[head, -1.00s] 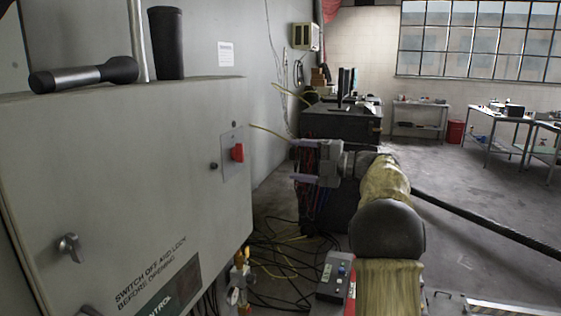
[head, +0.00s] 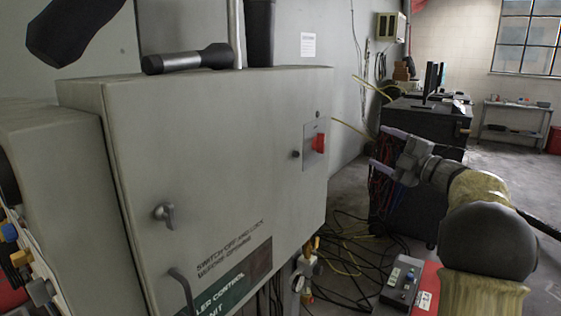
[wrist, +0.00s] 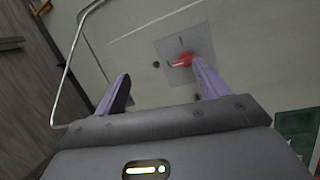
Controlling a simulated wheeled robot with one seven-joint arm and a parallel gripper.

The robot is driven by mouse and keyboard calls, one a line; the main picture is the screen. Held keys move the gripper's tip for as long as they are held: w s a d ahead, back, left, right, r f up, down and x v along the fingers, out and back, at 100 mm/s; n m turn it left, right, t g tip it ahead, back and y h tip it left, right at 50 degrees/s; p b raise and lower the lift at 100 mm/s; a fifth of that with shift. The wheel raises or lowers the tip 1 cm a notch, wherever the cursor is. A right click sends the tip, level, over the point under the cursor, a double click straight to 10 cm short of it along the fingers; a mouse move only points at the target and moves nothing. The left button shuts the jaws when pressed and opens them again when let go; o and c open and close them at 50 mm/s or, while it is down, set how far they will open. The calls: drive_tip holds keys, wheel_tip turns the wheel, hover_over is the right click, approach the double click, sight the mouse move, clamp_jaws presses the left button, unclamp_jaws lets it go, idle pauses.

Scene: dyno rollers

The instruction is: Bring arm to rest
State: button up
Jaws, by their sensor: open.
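My gripper (head: 377,149) is open and empty, its two pale purple fingers apart in the air to the right of the grey control cabinet (head: 215,190). My arm reaches out from the lower right in the head view. The wrist view also shows my gripper (wrist: 162,72) with its fingers spread before the cabinet face. A red switch (head: 318,143) on a square plate sits on the cabinet front. In the wrist view the red switch (wrist: 182,61) shows beside the right fingertip, which partly overlaps it; contact cannot be told there.
A flashlight (head: 186,60) lies on the cabinet top beside a dark cylinder (head: 259,33). A control box (head: 402,280) and loose cables (head: 345,255) lie below my arm. A dark desk (head: 425,118) with monitors stands behind. Open floor shows at the right.

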drive_tip(key=s+a+f+m+g+h, duration=0.1)
drive_tip(key=s+a+f+m+h, duration=0.15)
drive_tip(key=f+m+h, duration=0.55)
drive_tip(key=s+a+f+m+g+h, duration=0.1)
drive_tip(key=s+f+m+h, duration=0.35)
drive_tip(key=f+m, duration=0.6)
drive_tip(key=s+a+f+m+g, duration=0.3)
drive_tip(key=s+a+f+g, duration=0.15)
drive_tip(key=s+f, duration=0.5)
drive_tip(key=s+a+f+m+g, duration=0.1)
drive_tip(key=s+a+f+g, duration=0.2)
drive_tip(key=s, duration=0.5)
drive_tip(key=s+a+f+m+g, duration=0.1)
drive_tip(key=s+a+f+g, duration=0.2)
drive_tip(key=s, duration=0.6)
wheel_tip(320, 180, up, 13)
drive_tip(key=p, duration=1.4)
drive_tip(key=shift+w+d, duration=0.25)
drive_tip(key=shift+d, duration=0.2)
drive_tip(key=shift+g, duration=0.25)
